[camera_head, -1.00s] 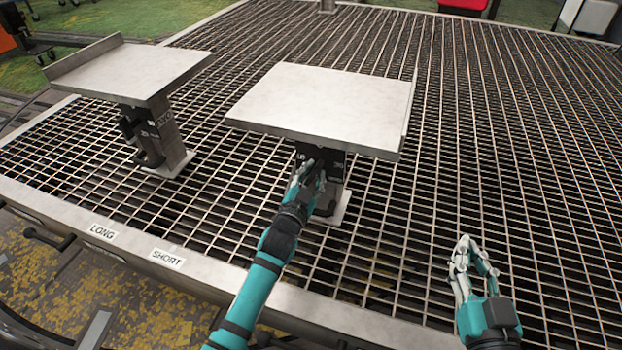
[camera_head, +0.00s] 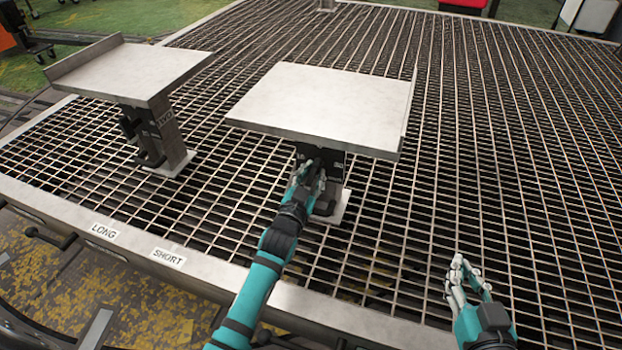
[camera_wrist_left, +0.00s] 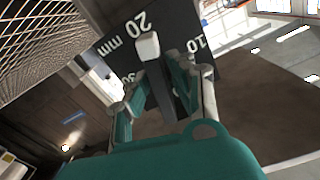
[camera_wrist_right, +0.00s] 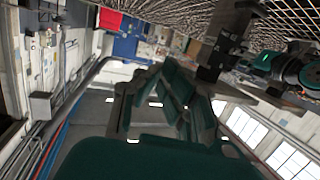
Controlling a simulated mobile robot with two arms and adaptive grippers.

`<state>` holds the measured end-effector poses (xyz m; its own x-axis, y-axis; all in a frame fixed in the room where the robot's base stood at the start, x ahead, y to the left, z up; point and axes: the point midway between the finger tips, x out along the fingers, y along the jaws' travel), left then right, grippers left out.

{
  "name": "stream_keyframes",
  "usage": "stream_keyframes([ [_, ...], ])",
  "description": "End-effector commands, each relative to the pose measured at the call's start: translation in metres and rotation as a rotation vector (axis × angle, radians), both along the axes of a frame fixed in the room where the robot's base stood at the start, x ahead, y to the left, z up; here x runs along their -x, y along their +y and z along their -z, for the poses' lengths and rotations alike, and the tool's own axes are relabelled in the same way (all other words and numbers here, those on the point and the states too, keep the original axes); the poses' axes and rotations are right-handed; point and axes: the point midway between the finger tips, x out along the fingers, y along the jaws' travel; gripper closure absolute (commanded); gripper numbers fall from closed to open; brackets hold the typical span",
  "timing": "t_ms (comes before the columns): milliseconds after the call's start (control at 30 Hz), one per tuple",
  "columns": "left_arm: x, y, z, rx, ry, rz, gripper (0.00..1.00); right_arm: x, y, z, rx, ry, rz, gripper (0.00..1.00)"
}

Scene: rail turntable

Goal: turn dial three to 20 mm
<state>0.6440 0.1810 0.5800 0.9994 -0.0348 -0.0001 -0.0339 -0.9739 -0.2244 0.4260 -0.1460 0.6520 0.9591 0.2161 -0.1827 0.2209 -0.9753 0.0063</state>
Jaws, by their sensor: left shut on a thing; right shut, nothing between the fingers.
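Dial three's black plate (camera_head: 337,158) is under the right-hand platform, largely behind my left gripper (camera_head: 314,172). In the left wrist view the plate (camera_wrist_left: 118,55) shows "20 mm", a "10" on the right and a partly hidden "30" on the lower left. A white tip (camera_wrist_left: 148,46) lies close beside the "20 mm" mark; I cannot tell its exact alignment. My left gripper, also in the left wrist view (camera_wrist_left: 165,75), is shut on the dial's dark handle (camera_wrist_left: 183,88). My right gripper (camera_head: 465,272) is shut and empty over the grating; its fingers show in the right wrist view (camera_wrist_right: 165,85).
The right-hand platform (camera_head: 325,100) overhangs the dial. The left pedestal (camera_head: 165,125), marked TWO, carries another dial and platform (camera_head: 135,70). Grating (camera_head: 520,190) spreads clear to the right. LONG and SHORT labels (camera_head: 168,258) mark the front edge (camera_head: 210,275).

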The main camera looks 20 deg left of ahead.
Motion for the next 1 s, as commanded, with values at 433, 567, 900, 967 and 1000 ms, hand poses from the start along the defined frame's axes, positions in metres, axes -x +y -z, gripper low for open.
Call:
stream_keyframes([
  [433,0.0,0.002,-0.001,0.082,0.001,-0.003,1.0,0.005,-0.004,0.015,0.024,0.091,0.005,1.0],
  [567,0.0,0.002,-0.001,0.104,0.002,-0.003,1.0,0.007,-0.005,0.019,0.03,0.119,0.006,1.0],
  [900,0.0,0.002,-0.001,0.165,0.005,-0.003,1.0,0.014,-0.008,0.032,0.046,0.19,0.011,1.0],
  [967,0.0,0.002,-0.001,0.176,0.005,-0.003,1.0,0.015,-0.009,0.034,0.049,0.204,0.012,1.0],
  [1000,0.0,0.002,-0.001,0.184,0.006,-0.003,1.0,0.016,-0.009,0.036,0.052,0.214,0.012,1.0],
])
